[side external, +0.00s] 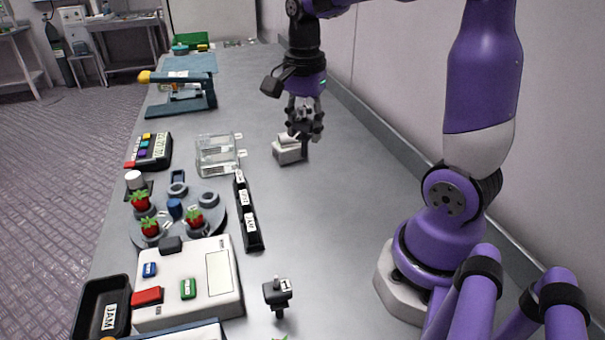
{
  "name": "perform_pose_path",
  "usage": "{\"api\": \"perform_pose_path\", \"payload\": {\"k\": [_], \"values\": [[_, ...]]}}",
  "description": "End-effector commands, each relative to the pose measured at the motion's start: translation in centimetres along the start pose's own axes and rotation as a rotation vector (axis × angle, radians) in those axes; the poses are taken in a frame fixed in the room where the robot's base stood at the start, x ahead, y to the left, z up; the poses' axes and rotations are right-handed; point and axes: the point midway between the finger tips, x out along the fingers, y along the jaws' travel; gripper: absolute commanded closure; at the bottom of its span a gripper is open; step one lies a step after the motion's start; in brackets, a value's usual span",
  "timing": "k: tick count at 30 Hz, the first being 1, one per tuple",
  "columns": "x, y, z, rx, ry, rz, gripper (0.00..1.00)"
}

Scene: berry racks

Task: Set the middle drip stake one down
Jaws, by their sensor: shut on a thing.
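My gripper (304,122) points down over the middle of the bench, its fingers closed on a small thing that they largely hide. I take it to be the drip stake; a thin dark part (305,151) shows below the fingers. A small white stepped block (286,153) is just left of and below the fingertips; I cannot tell if the held thing touches it. A dark grey piece with a white label and a short stem (277,294) stands apart at the front of the bench.
A black labelled strip (248,217), a clear box (216,160) and a round grey tray (137,232) with strawberries lie to the left. A white device (205,266) and a black jam bin (88,307) are at front left. The bench right of my gripper is clear up to the wall.

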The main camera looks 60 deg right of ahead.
Motion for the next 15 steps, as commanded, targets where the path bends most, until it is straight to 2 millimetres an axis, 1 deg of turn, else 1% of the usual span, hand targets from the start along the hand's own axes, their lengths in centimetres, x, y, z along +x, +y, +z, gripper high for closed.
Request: {"api": "perform_pose_path", "payload": {"k": [1, 2, 9, 12, 15], "values": [[0.6, 0.3, -1.1, 0.019, -0.001, 0.003, 0.76], [0.9, 0.5, -1.7, 0.023, -0.001, 0.003, 0.76], [4.7, 1.5, -7.6, 0.018, -0.003, 0.004, 0.76], [5.8, 1.8, -9.4, 0.014, -0.002, 0.002, 0.76], [6.4, 1.9, -10.5, 0.011, -0.001, 0.0, 0.76]]}}
